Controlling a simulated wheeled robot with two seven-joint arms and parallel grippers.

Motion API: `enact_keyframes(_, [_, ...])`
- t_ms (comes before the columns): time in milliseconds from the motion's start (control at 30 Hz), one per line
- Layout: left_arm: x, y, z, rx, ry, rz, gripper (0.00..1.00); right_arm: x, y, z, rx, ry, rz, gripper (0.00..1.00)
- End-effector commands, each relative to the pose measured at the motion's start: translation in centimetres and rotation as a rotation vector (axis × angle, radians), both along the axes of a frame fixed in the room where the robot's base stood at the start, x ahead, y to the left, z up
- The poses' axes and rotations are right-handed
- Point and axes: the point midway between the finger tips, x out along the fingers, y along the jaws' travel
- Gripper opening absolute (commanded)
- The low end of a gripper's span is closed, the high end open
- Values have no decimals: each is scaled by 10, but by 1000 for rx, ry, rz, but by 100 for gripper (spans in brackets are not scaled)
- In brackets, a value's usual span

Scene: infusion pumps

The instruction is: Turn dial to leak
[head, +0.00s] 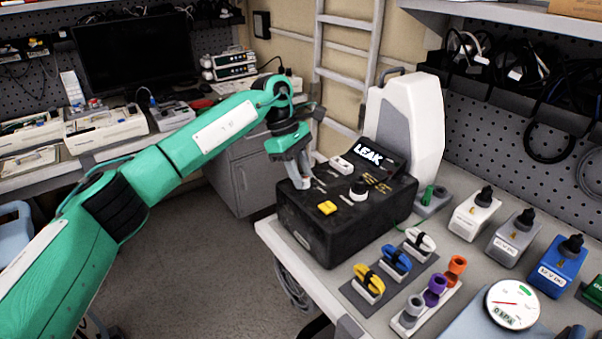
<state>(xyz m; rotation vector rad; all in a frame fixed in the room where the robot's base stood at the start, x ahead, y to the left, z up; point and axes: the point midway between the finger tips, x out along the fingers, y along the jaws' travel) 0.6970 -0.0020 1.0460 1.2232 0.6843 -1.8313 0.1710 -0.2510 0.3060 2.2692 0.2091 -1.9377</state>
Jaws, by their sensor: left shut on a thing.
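The black tester box (340,228) sits on the grey bench corner. Its raised display (368,153) reads "LEAK". My left gripper (303,183) points down at the back left of the box's top panel. It is shut on a small control there, which looks like the dial; the fingers hide most of it. A round knob with a black top and white base (358,190) stands on the panel to the right of the gripper, apart from it. A yellow button (327,208) is in front. My right gripper is not in view.
A white device (402,115) stands behind the box. Yellow, blue and white clamps (396,260), coloured cylinders (436,286), labelled blocks (513,237) and a round gauge (512,304) fill the bench to the right. Open floor (215,265) lies left of the box.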

Motion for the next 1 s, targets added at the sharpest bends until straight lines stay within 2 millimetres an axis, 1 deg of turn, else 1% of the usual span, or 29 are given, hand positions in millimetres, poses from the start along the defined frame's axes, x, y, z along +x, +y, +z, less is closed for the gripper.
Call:
enact_keyframes(200, [1,1,1,0,-2,2,7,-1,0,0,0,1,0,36])
enact_keyframes(233, [1,1,1,0,-2,2,31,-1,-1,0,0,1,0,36])
enact_keyframes(333, [0,0,1,0,-2,2,51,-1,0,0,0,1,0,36])
enact_keyframes(600, [0,0,1,1,-1,1,51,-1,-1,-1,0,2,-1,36])
enact_keyframes(733, [2,3,7,0,-1,3,51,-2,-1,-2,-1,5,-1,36])
enact_keyframes(867, [6,9,26,0,-4,3,51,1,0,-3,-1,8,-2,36])
enact_keyframes(933, [10,14,41,-1,-5,4,51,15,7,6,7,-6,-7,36])
enact_keyframes(1000, [13,20,56,1,-5,4,51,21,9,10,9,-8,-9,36])
